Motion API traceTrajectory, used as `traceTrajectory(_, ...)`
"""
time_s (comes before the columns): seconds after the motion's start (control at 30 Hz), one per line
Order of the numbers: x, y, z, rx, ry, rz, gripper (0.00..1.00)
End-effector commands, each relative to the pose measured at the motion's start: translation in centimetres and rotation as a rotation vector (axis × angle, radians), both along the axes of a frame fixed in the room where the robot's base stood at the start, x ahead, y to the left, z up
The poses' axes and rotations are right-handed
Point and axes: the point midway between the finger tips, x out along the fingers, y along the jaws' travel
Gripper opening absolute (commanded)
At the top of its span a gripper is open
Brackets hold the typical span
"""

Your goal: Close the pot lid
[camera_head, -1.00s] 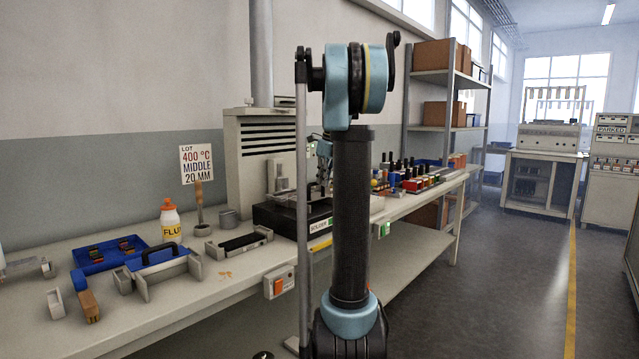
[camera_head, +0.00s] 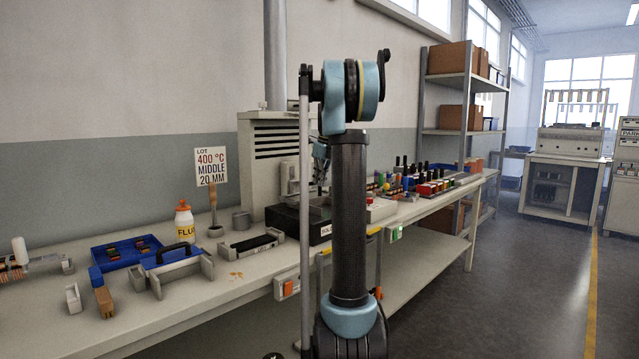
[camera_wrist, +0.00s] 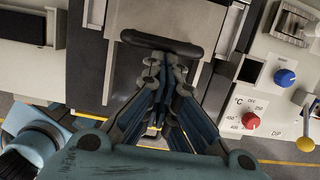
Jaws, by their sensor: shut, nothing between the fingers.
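The solder pot is a low black box (camera_head: 284,221) with a label on its front, on the bench left of my arm column. Its upper part is partly hidden by my arm. In the wrist view a black bar handle (camera_wrist: 162,43) lies across a light grey plate (camera_wrist: 172,14), which looks like the lid. My gripper (camera_wrist: 160,62) is shut and empty, its fingertips just below the middle of the handle. I cannot tell whether they touch it. In the head view my gripper (camera_head: 321,168) hangs above the pot, partly hidden by the column.
A control panel (camera_wrist: 268,100) with a blue knob, a red knob and a yellow-balled lever is right of the plate. A flux bottle (camera_head: 184,222), a sign (camera_head: 210,167) and a blue tray (camera_head: 127,253) stand left on the bench. Several small bottles (camera_head: 425,180) stand to the right.

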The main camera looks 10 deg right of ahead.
Motion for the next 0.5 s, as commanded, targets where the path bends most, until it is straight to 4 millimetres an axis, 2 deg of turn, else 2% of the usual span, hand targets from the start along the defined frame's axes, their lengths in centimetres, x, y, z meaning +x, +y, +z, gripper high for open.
traceTrajectory(0.17,-0.1,-0.1,0.3,0.005,-0.007,0.001,0.0)
traceTrajectory(0.37,-2.2,-2.2,0.7,0.002,-0.002,-0.004,0.0)
traceTrajectory(0.5,-2.8,-2.6,3.4,0.002,-0.001,-0.003,0.0)
